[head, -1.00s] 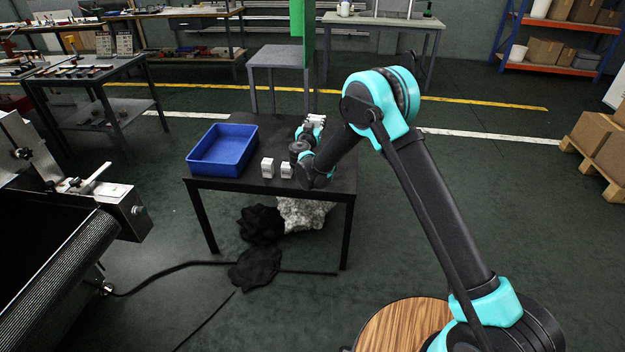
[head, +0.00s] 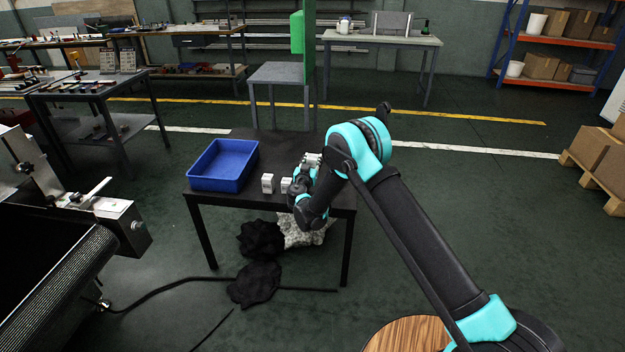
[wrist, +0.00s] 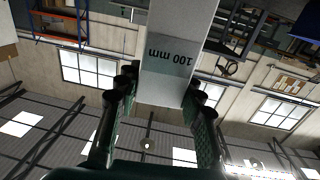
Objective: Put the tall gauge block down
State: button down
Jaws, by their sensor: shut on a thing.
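The tall gauge block (wrist: 178,28) is a pale, smooth block marked "100 mm" in the wrist view. It lies between the two fingers of my gripper (wrist: 161,88), which is shut on it. The label appears upside down, and the block's far end runs out of the top of the picture. In the head view my gripper (head: 310,163) is over the right part of the black table (head: 235,205), partly hidden by my arm. Whether the held block touches the table I cannot tell.
Two small white blocks, a left one (head: 267,184) and a right one (head: 286,186), stand on the table just left of my gripper. A blue bin (head: 222,165) sits at the table's left. A conveyor (head: 60,270) is at the lower left. Dark cloth (head: 255,283) lies on the floor.

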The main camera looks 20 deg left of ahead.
jog(key=shift+f, duration=4.6)
jog(key=shift+f, duration=0.15)
jog(key=c, duration=1)
grip_release()
jog(key=shift+f, duration=0.1)
